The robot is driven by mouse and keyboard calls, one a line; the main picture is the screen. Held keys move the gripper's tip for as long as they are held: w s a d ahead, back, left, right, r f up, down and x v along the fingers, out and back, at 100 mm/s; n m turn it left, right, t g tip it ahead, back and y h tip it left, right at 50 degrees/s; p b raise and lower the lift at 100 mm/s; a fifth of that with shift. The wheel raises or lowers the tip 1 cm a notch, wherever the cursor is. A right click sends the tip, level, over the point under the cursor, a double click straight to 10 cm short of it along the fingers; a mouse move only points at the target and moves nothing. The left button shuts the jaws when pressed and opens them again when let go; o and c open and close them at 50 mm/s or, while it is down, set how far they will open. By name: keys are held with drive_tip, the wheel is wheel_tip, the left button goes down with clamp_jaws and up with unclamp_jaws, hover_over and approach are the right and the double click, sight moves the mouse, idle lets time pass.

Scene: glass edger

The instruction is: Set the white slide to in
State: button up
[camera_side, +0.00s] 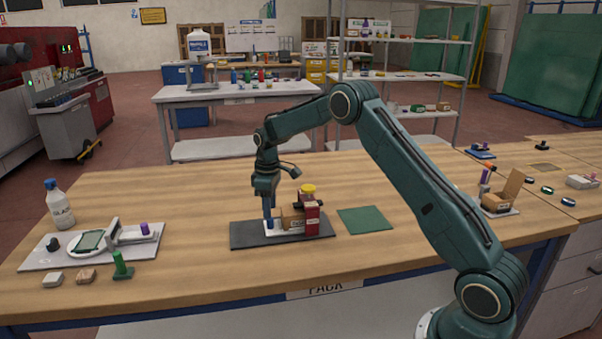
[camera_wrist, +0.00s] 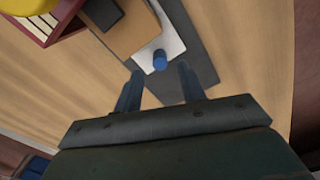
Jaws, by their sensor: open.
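The white slide (camera_side: 275,232) is a thin white piece low at the left end of a small device on a dark mat. In the wrist view the white slide (camera_wrist: 172,42) sticks out from under a wooden block and carries a blue knob (camera_wrist: 160,60). My gripper (camera_side: 268,211) points down over this end of the device. In the wrist view my gripper (camera_wrist: 160,75) is open, with its fingers on either side of the blue knob. I cannot tell whether either finger touches the knob. The wooden block (camera_side: 292,218) hides the slide's far part.
A dark red box (camera_side: 311,218) with a yellow top (camera_side: 308,189) stands at the device's right. The dark mat (camera_side: 245,236) lies under it, with a green mat (camera_side: 364,220) to the right. A grey board (camera_side: 45,262) with fittings lies at left. The table between is clear.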

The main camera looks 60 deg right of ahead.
drive_tip(key=shift+f, duration=1.8)
clamp_jaws()
